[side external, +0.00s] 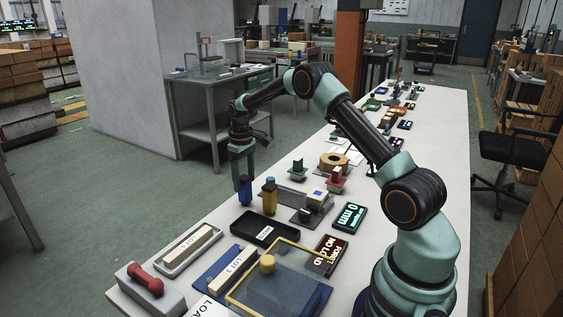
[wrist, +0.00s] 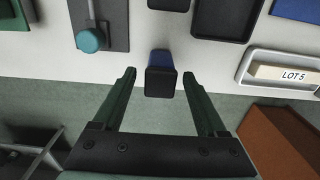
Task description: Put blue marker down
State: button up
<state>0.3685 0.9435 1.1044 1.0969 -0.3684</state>
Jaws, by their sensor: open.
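The blue marker (side external: 246,191) stands upright near the table's left edge in the side view. In the wrist view its blue body and dark end (wrist: 160,75) show between my fingertips, with a gap on each side. My gripper (side external: 241,178) points down at the marker, its two green fingers spread apart and holding nothing. The fingers also show wide apart in the wrist view (wrist: 159,88). The marker's foot is partly hard to make out in the side view.
A yellow marker (side external: 269,197) stands just right of the blue one. A black tray (side external: 265,231) lies in front of them. A white tray with a LOT 5 block (wrist: 285,75) is to the right in the wrist view. A grey fixture plate (wrist: 112,38) is at left. The table's edge is close.

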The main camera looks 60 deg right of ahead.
notch_tip(320, 180, up, 8)
jog(key=shift+r, duration=0.1)
jog(key=s+a+r+t, duration=0.3)
jog(key=s+a+r, duration=0.6)
jog(key=a+r, duration=0.3)
jog(key=s+a+f+t, duration=0.1)
jog(key=s+a, duration=0.2)
jog(key=s, duration=0.3)
jog(key=s+a+t, duration=0.1)
jog(key=s+a, duration=0.3)
jog(key=s, duration=0.3)
jog(key=shift+a+f+t, duration=0.25)
jog(key=shift+f+t, duration=0.05)
jog(key=shift+f, duration=0.05)
